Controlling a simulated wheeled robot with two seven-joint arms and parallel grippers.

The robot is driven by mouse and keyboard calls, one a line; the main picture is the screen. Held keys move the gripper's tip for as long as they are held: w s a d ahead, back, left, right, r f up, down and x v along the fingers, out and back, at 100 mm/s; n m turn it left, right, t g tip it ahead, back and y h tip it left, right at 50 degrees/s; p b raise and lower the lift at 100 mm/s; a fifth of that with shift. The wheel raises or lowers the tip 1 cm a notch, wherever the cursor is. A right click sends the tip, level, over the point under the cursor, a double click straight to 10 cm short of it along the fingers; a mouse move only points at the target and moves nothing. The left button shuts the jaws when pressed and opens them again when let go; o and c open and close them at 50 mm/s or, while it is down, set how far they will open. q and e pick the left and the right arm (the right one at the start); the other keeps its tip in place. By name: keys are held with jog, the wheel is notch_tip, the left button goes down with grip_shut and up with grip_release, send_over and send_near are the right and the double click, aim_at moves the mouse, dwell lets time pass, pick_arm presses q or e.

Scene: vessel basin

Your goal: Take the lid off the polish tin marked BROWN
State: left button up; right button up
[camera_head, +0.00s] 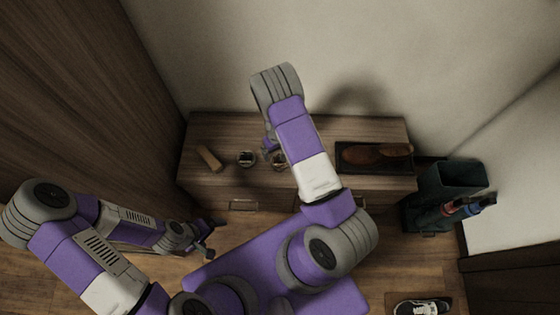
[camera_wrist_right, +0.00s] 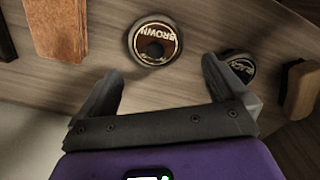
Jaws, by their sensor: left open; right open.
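The polish tin marked BROWN (camera_wrist_right: 143,59) is round and dark, with a brown and cream label and a dark round centre. It stands on the wooden cabinet top, and its lid appears to be on. In the head view it is the right-hand tin (camera_head: 279,161), partly hidden by my right arm. My right gripper (camera_wrist_right: 162,76) is open and empty, its fingers apart, with the BROWN tin ahead of the gap between them. In the head view this gripper (camera_head: 269,149) is over the cabinet, beside that tin. My left gripper (camera_head: 208,238) is open and empty, low in front of the cabinet.
A second tin, marked BLACK (camera_wrist_right: 238,66), stands beside the right finger. A wooden brush (camera_head: 208,158) lies farther left. A brown slab-like item (camera_wrist_right: 56,28) lies on the tin's other side. A brown shoe (camera_head: 365,155) rests on a dark tray. A dark bin (camera_head: 450,182) stands right.

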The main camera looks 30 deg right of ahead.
aim_at(279, 157)
jog(key=f, duration=0.1)
jog(key=f+b, duration=0.1)
jog(key=f, duration=0.1)
jog(key=f+b, duration=0.1)
jog(key=f, duration=0.1)
jog(key=shift+s+d+f, duration=0.1)
jog(key=shift+s+d, duration=0.1)
jog(key=shift+s, duration=0.05)
jog(key=c, duration=0.8)
